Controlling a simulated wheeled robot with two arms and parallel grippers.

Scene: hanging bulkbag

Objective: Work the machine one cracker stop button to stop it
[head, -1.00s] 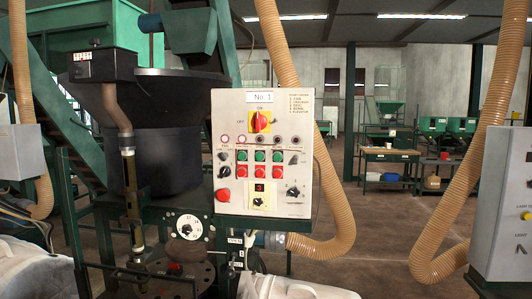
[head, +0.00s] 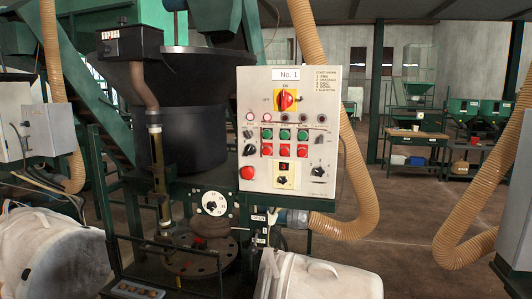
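The machine one control panel (head: 322,105) is a pale upright box marked "No. 1" in the head view, right of centre. It has a row of green buttons (head: 285,134) above a row of red buttons, at left (head: 267,150), middle (head: 284,152) and right (head: 302,153). The small labels are too blurred to tell which red one is the cracker stop. A larger red knob (head: 246,172) sits lower left, and a red and yellow rotary switch (head: 286,100) is near the top. Neither of my grippers is in view.
A dark drum (head: 195,120) and a round plate (head: 190,258) stand left of the panel. A white bin (head: 325,278) stands below it. Ribbed tan hoses (head: 362,190) hang to its right. A white bag (head: 50,255) is at lower left. Open floor shows at right.

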